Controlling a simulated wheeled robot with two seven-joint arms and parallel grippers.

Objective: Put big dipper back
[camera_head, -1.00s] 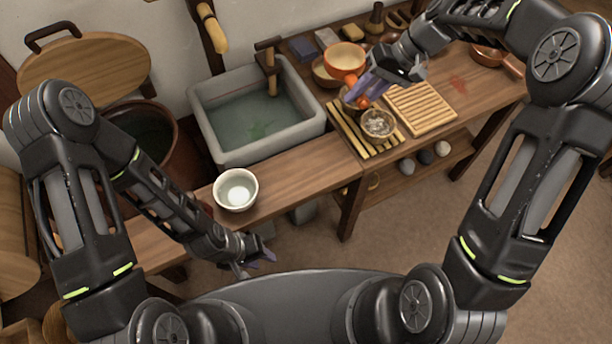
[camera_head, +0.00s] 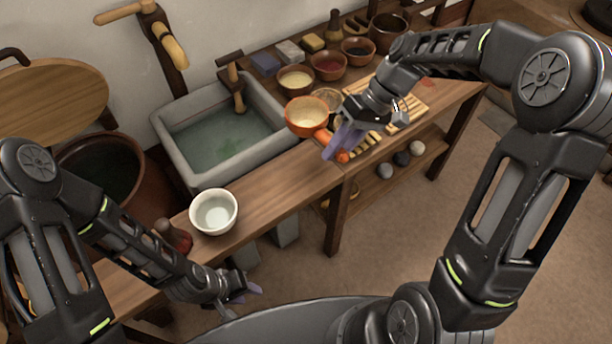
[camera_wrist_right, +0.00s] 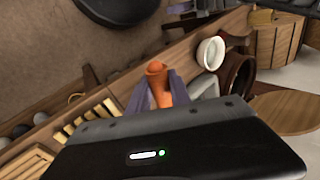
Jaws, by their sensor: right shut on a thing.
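The big dipper is an orange bowl (camera_head: 304,113) with a pale inside and an orange handle. My right gripper (camera_head: 343,143) is shut on the handle. The dipper is over the bench by the basin's right front corner; its height above the bench is hard to judge. In the right wrist view the orange handle (camera_wrist_right: 157,78) shows between the purple fingers (camera_wrist_right: 160,95), and the dipper's bowl is hidden. My left gripper (camera_head: 240,297) is empty, with its fingers apart, in front of the bench below the white bowl (camera_head: 214,211).
A stone basin of water (camera_head: 180,170) stands left of the dipper. Several small bowls, such as a red-filled one (camera_head: 328,65), line the back. A slatted board (camera_head: 413,108) lies beyond my right gripper. The bench (camera_head: 270,195) is clear between the white bowl and the dipper.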

